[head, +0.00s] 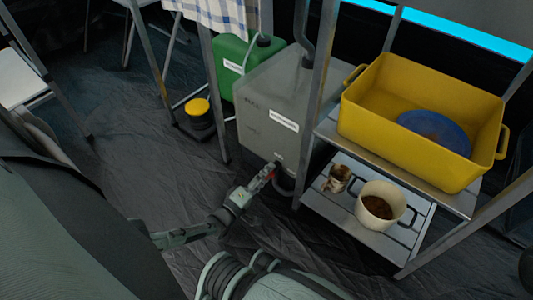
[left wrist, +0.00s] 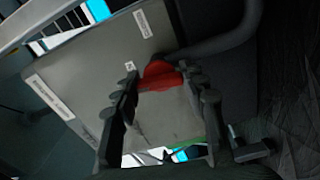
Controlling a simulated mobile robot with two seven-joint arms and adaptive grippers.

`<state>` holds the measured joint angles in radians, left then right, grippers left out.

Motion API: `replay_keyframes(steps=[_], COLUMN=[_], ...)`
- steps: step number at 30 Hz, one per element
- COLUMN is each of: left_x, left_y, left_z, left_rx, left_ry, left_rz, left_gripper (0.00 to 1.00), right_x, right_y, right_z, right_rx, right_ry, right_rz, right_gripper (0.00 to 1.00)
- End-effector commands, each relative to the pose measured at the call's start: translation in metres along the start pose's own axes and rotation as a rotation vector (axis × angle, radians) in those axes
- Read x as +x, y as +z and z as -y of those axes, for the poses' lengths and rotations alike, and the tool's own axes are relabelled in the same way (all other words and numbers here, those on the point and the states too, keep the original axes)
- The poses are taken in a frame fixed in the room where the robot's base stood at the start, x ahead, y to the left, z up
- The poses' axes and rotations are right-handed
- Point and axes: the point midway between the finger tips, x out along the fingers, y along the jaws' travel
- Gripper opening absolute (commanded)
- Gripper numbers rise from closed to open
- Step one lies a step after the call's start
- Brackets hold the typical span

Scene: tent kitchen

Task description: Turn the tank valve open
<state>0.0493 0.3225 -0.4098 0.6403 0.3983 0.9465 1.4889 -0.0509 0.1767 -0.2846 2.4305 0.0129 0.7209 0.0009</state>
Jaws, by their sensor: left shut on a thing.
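The grey tank (head: 280,110) stands on the floor beside the shelf, with white labels on its face. Its red valve handle (head: 268,172) is low on the front, mostly covered by my left gripper (head: 262,178) in the head view. In the left wrist view the red handle (left wrist: 160,75) sits between the fingertips of my left gripper (left wrist: 163,84), which is shut on it. The tank (left wrist: 80,75) fills much of that view behind the handle. How far the valve is turned is hard to tell. My right gripper cannot be made out.
A metal shelf right of the tank holds a yellow tub (head: 372,110) with a blue dish (head: 433,131) in it. Below are a cream pot (head: 368,190) and a small can (head: 338,178). A green canister (head: 229,62) stands behind left. The floor left of the tank is mostly clear.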

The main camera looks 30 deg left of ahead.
Motion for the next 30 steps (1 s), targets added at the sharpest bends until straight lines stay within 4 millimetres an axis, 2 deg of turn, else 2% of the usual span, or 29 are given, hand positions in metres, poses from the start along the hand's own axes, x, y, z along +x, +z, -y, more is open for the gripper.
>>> replay_keyframes(steps=[12, 28, 29, 30], left_x=[-0.0006, -0.0006, -0.0006, -0.0006], left_y=[0.0007, 0.0008, 0.0008, 0.0007], left_z=[0.0008, 0.0008, 0.0008, 0.0007], left_rx=[-0.170, -0.192, -0.192, -0.191], left_ry=[-0.001, 0.000, 0.000, 0.000], left_rz=[0.002, 0.001, 0.001, 0.001], left_gripper=[0.13, 0.13, 0.46, 0.51], right_x=[-0.0007, -0.0014, -0.0014, -0.0014], right_y=[0.0012, 0.0015, 0.0015, 0.0015], right_z=[0.0001, 0.0014, 0.0014, 0.0014], right_rx=[0.000, 0.000, 0.000, 0.000], right_ry=[-0.001, -0.012, -0.012, -0.012], right_rz=[0.003, 0.006, 0.005, 0.005], right_gripper=[0.40, 0.40, 0.40, 0.40])
